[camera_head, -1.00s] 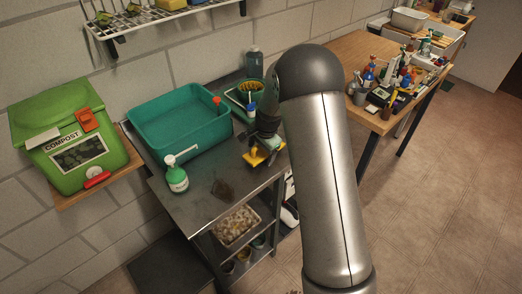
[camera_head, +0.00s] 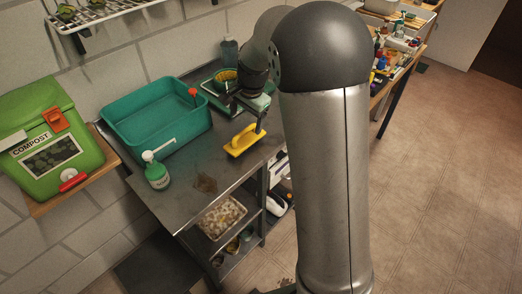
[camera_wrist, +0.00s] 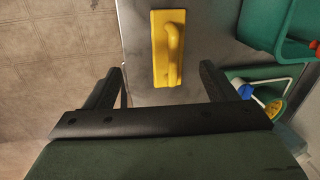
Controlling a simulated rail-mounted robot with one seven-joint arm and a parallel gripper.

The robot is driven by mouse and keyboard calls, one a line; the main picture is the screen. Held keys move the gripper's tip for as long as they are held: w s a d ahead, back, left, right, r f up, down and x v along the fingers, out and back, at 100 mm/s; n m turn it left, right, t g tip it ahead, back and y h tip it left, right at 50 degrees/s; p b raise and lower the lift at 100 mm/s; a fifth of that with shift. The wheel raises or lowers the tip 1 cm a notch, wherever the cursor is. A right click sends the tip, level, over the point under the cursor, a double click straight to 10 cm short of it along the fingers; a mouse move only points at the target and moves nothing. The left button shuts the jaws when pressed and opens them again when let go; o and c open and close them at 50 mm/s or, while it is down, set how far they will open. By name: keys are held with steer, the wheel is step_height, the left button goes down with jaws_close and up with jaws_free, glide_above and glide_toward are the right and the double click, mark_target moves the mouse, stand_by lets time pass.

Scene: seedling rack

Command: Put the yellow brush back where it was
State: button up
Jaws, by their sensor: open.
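The yellow brush (camera_head: 243,141) lies on the metal table (camera_head: 189,203), near its right edge, with its handle up. In the wrist view the brush (camera_wrist: 161,48) lies ahead of my fingertips, apart from them, roughly between their lines. My gripper (camera_head: 257,117) is just above and beside the brush in the head view. In the wrist view my gripper (camera_wrist: 163,82) is open and empty, its two dark fingers wide apart.
A teal basin (camera_head: 152,128) stands at the back of the table, with a green-white spray bottle (camera_head: 157,174) in front. A dark dirt patch (camera_head: 205,184) marks the table.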

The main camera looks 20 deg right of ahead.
steer(key=s+r+n+g+h, duration=0.1)
steer(key=s+n, duration=1)
steer(key=s, duration=2)
steer(key=shift+r, duration=0.6)
steer(key=shift+d, duration=0.1)
